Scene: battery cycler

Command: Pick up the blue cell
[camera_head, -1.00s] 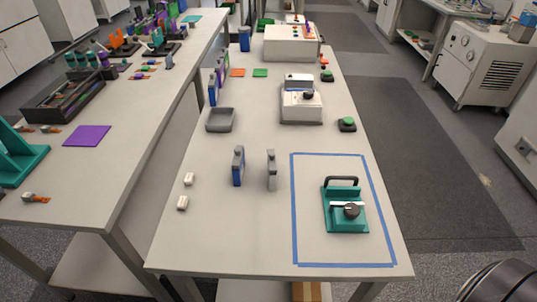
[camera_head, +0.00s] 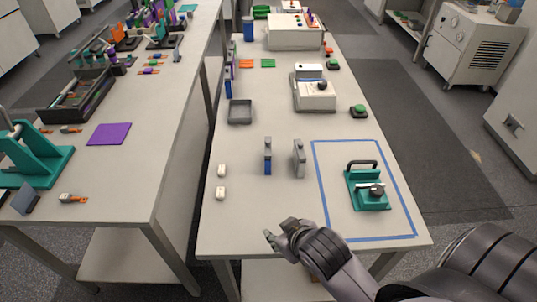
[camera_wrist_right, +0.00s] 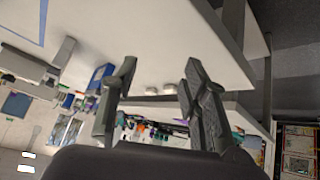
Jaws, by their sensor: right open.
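The blue cell (camera_head: 267,157) stands upright on the table, a slim block with a blue body and grey top. It also shows in the right wrist view (camera_wrist_right: 102,76), partly behind a finger. A similar grey cell (camera_head: 299,158) stands just right of it, also visible in the right wrist view (camera_wrist_right: 64,52). My right gripper (camera_head: 276,233) is over the table's front edge, nearer than the blue cell and apart from it. In the right wrist view its fingers (camera_wrist_right: 160,70) are spread with nothing between them. My left gripper is not in view.
A blue tape outline (camera_head: 328,190) at the right holds a teal fixture (camera_head: 366,187) with a black handle. Two small white pieces (camera_head: 221,182) lie left of the cells. A grey tray (camera_head: 240,112) and a white device (camera_head: 315,96) stand farther back.

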